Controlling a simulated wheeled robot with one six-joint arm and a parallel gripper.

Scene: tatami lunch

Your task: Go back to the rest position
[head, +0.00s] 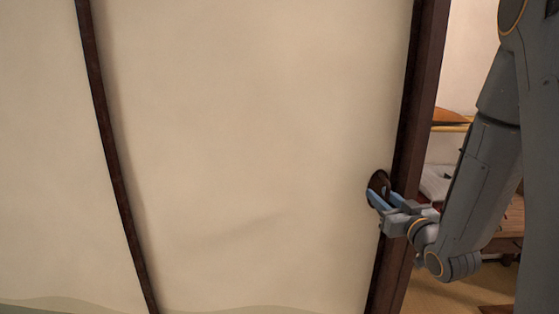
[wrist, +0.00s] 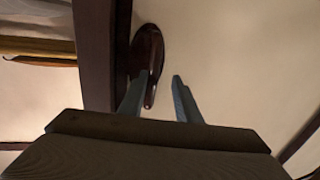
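The left finger overlaps the dark pull (wrist: 150,45); the right finger is over the plain cream panel. I cannot tell whether the left finger touches the pull. My arm reaches in from the right side of the head view.
A dark wooden door frame edge (head: 420,100) runs along the panel's right side. Right of it is an opening to a room with a wooden floor (head: 450,295) and low furniture. Another dark upright strip (head: 105,120) stands at the left.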

